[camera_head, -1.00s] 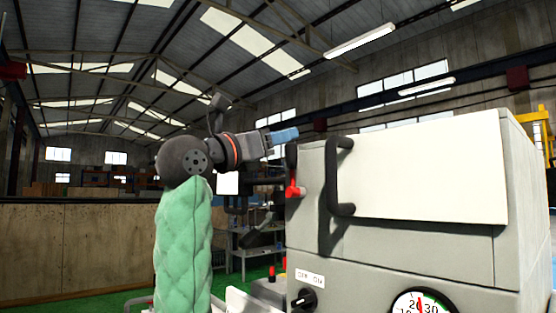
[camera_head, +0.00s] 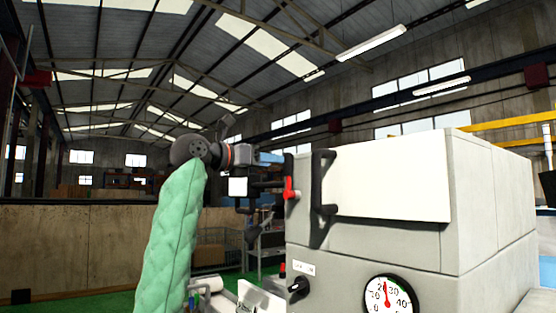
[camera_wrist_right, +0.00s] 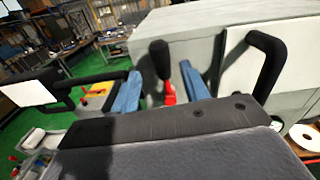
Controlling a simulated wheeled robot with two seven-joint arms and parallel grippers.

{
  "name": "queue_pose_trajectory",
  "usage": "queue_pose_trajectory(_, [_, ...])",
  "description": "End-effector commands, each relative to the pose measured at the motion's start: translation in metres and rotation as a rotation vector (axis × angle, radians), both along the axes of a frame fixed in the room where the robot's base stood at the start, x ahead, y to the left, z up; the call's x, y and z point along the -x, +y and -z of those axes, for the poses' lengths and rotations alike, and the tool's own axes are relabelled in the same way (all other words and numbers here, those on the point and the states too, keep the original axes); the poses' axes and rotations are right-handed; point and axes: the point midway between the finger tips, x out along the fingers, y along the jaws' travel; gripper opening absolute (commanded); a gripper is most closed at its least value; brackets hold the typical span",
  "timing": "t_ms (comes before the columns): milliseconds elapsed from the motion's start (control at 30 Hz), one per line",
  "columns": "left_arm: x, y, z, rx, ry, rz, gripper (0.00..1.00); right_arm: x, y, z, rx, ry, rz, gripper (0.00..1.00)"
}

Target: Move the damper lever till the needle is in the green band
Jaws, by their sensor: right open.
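The damper lever (camera_head: 289,188) is red with a black knob and sits on the left edge of the grey machine's front. In the right wrist view the lever (camera_wrist_right: 169,94) stands between the two blue fingers of my right gripper (camera_wrist_right: 160,88), which is open. Gaps show on both sides of the lever. In the head view my right gripper (camera_head: 271,158) is at the machine's upper left corner, its fingertips partly hidden. The round gauge (camera_head: 378,300) has a white face and a red needle pointing nearly straight up, near 20 to 30. The green band is too small to make out now. My left gripper is out of view.
A black handle (camera_head: 322,182) stands out from the white panel (camera_head: 395,183) right of the lever. A black rotary switch (camera_head: 299,286) is below. In the wrist view a black bar (camera_wrist_right: 95,80) lies left of the fingers.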

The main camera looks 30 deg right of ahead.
Motion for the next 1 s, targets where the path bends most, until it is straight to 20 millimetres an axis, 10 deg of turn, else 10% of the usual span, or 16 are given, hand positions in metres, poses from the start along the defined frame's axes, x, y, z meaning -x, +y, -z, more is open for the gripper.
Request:
queue_pose_trajectory(667, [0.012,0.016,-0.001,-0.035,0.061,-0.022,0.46,-0.003,-0.044,-0.001,0.001,0.001,0.0,0.46])
queue_pose_trajectory(1000, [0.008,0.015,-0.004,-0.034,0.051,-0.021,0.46,-0.003,-0.043,-0.001,0.001,0.0,-0.001,0.0])
